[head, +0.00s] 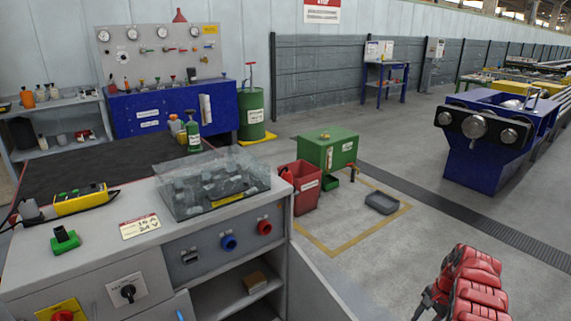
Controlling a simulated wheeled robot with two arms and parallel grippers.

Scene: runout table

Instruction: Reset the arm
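My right arm, with red segmented covers, shows at the bottom right of the head view. Its black gripper (428,303) is at the arm's left side, low in the picture and partly cut off or covered. I cannot tell whether its fingers are open or shut, and I see nothing held in it. It appears over the floor, to the right of the grey cabinet. My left arm and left gripper are not in view.
A grey cabinet (205,222) at the left carries a clear-lidded box (212,185), a yellow device (82,201) and a green block (64,239). Beyond it are a red bin (303,190), green box (328,150) and grey tray (381,203). Open floor lies right of centre.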

